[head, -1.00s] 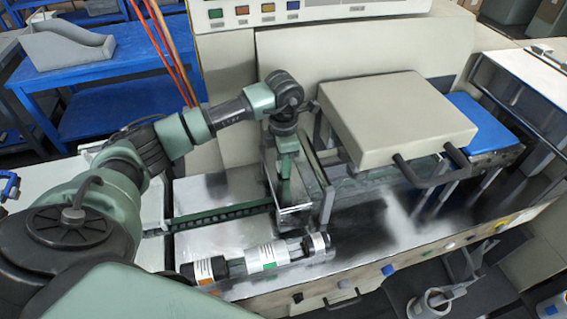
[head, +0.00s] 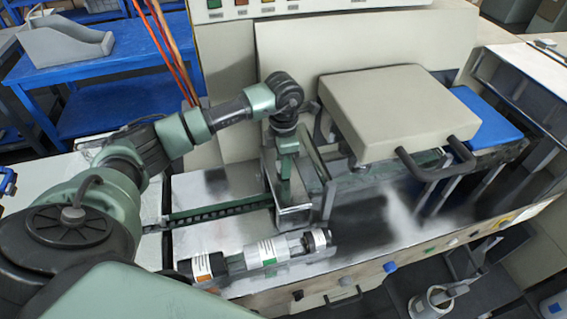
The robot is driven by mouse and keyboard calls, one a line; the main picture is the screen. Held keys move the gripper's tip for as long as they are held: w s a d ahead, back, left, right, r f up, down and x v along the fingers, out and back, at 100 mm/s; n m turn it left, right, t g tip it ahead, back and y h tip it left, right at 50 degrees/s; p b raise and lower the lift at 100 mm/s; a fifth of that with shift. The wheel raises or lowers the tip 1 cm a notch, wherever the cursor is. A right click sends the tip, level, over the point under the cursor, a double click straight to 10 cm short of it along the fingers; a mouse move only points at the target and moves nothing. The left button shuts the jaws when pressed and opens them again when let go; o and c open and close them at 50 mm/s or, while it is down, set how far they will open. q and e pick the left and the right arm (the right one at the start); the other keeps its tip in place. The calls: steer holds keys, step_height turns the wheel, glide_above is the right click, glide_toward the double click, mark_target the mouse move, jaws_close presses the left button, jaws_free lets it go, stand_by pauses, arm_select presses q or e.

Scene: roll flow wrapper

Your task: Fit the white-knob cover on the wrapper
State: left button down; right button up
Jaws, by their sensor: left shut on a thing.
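My left gripper (head: 285,172) points down at the left end of the wrapper's raised middle section. It is shut on a small grey, metal-edged part that looks like the cover (head: 293,217). The white knob cannot be made out; the fingers may hide it. The cover sits beside the upright plates of the wrapper (head: 225,235), at the end of the green chain infeed. I cannot tell whether it touches or is seated on them. My right gripper does not show.
A large cream hood (head: 400,105) with a black handle stands right of the gripper, with a blue panel (head: 485,118) beyond it. Dark cylinders with white labels (head: 262,252) lie along the front. The metal deck right of them is clear. Red hoses (head: 172,50) hang behind my arm.

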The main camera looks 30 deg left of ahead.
arm_select(q)
steer(key=c, duration=1)
jaws_free()
steer(key=shift+o, duration=0.2)
steer(key=shift+f, duration=0.1)
steer(key=shift+r, duration=0.5)
step_height(320, 180, up, 7)
steer(key=shift+b, duration=1.15)
